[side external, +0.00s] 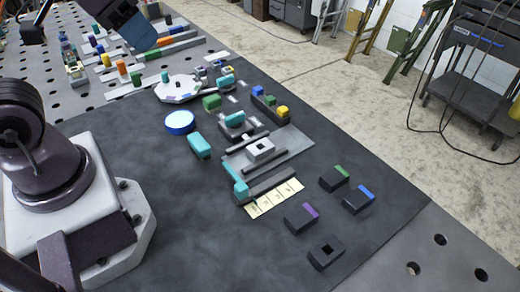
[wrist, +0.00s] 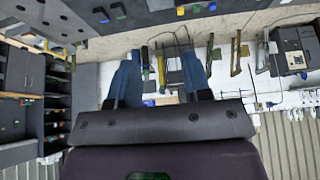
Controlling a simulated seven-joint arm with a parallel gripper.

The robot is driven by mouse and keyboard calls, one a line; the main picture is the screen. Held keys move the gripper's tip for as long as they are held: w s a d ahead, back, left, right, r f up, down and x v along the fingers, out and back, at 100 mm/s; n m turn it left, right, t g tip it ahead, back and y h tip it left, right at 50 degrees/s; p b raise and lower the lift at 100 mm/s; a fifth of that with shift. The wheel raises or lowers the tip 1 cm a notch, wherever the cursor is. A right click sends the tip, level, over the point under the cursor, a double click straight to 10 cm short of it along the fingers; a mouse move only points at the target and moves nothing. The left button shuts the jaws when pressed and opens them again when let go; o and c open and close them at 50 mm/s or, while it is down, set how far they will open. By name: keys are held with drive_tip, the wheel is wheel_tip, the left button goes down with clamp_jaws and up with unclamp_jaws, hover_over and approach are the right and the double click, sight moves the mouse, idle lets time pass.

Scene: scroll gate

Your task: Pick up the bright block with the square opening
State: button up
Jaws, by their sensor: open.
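The bright block with the square opening (side external: 261,150) is light grey, with a dark square hole in its top. It sits on a grey plate (side external: 296,143) near the middle of the dark mat, between dark bars. A dark block (side external: 326,252) at the front right of the mat also has a square opening. My gripper (wrist: 160,77) shows two blue fingers spread apart with nothing between them in the wrist view. In the side view a blue part of it is high at the upper left, well away from the bright block. I cannot pick out the bright block in the wrist view.
A pale label strip (side external: 273,198) lies in front. Dark blocks with purple (side external: 300,217), green and blue ends lie to the right. The mat's left front is clear.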

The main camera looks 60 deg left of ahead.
drive_tip(key=o, duration=0.9)
